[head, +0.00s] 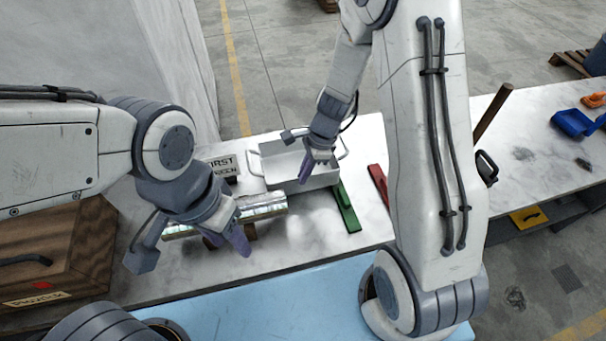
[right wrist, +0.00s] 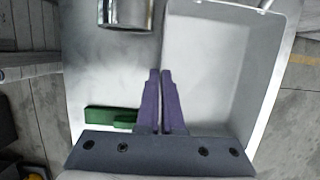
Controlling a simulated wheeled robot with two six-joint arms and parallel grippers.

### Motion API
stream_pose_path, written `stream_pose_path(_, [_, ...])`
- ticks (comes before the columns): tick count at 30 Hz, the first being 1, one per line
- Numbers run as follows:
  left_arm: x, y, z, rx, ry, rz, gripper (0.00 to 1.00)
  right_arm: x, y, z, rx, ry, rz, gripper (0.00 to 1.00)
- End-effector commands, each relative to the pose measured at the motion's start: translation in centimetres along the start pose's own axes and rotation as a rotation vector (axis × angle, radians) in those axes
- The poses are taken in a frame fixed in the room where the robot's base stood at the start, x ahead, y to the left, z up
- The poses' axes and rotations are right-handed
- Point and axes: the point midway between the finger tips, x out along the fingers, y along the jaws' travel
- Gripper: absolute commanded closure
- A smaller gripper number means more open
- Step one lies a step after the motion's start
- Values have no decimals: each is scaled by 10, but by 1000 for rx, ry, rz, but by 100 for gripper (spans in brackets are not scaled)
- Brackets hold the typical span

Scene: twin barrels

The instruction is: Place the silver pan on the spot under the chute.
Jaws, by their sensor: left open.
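The silver pan (head: 298,183), a pale rectangular tray with raised handles, is on the white table in the head view. It fills the right side of the right wrist view (right wrist: 215,70). My right gripper (head: 307,172) is at its front wall near the right corner. Its purple fingers (right wrist: 160,75) are close together with that wall between them. A shiny metal half-round piece (head: 262,207), possibly the chute, lies left of the pan; its end shows in the right wrist view (right wrist: 126,14). My left gripper (head: 228,222) is open over this piece, partly covering it. I cannot make out the spot clearly.
A green bar (head: 346,206) lies in front of the pan's right end, and a red bar (head: 379,184) farther right. A wooden box (head: 60,250) is at left. Blue bins (head: 573,122) are far right.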

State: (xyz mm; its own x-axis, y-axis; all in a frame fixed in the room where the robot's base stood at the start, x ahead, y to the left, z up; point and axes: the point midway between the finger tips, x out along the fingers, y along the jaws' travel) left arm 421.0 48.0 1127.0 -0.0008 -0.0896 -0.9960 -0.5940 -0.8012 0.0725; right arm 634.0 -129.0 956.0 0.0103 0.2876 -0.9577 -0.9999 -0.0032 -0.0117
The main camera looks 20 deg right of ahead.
Motion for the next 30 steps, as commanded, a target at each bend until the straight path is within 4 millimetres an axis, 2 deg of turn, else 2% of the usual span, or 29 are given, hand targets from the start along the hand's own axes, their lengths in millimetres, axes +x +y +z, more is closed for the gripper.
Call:
stream_pose_path(12, [4,0,0,0,0,0,50,6,-1,-2,-2,1,-4,100])
stream_pose_path(15, [2,0,0,0,0,0,50,5,-1,-1,-1,0,-2,66])
stream_pose_path(25, [1,0,0,0,0,0,50,3,-1,-1,-1,0,-2,66])
stream_pose_path(30, [-3,0,0,0,0,0,50,-16,-2,0,-2,0,-7,66])
